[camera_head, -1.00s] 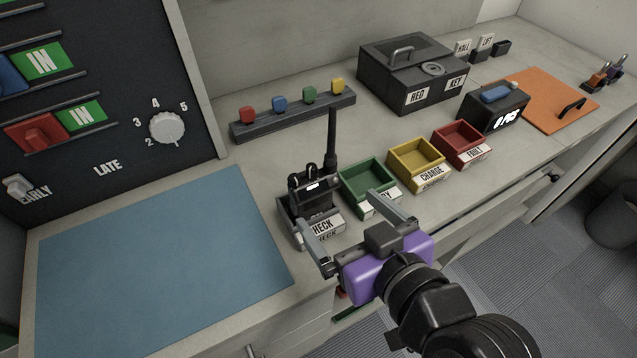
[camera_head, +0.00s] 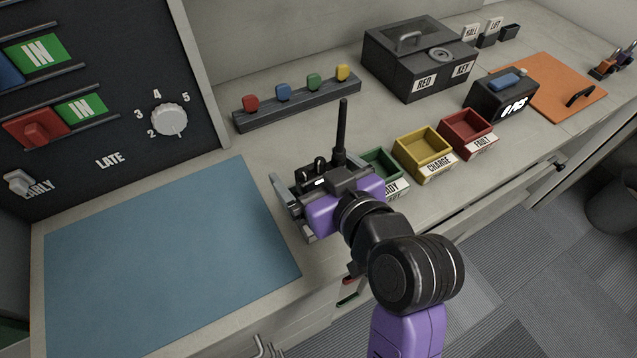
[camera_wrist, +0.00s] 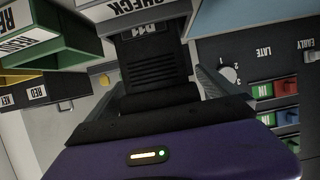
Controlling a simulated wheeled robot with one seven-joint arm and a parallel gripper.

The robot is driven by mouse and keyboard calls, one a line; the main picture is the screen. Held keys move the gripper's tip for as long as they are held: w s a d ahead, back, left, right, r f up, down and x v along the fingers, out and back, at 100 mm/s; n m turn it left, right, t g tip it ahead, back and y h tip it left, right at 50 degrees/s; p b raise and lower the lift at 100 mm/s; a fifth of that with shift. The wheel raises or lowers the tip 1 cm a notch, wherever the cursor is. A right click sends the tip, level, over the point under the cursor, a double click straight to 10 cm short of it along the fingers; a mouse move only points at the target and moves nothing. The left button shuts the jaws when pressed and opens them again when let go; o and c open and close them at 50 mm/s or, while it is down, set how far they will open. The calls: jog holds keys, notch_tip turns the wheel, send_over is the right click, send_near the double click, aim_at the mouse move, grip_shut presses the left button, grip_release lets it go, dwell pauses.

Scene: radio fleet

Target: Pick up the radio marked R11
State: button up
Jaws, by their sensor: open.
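The black radio (camera_head: 316,171) with a tall antenna stands in the grey CHECK tray (camera_head: 312,234), mostly hidden behind my gripper in the head view. In the wrist view the radio (camera_wrist: 153,66) shows its ribbed front and a small upside-down label that appears to read R11, below the CHECK plate (camera_wrist: 130,8). My gripper (camera_head: 318,184) is open at the radio, with its fingers to the two sides of the body. The right finger is clear in the wrist view; the left one is partly hidden. I cannot tell whether either finger touches the radio.
The green READY bin (camera_head: 381,158), yellow CHARGE bin (camera_head: 424,151) and red FAULT bin (camera_head: 467,132) stand to the right. A rail of coloured knobs (camera_head: 298,105) lies behind. A clear blue mat (camera_head: 165,265) lies to the left, and the RED KEY box (camera_head: 420,60) stands behind.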

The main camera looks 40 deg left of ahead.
jog(key=shift+w+a+f, duration=0.15)
jog(key=shift+a, duration=0.15)
jog(key=shift+c, duration=0.2)
jog(key=c, duration=2.1)
jog(key=shift+o, duration=0.2)
notch_tip(320, 180, up, 20)
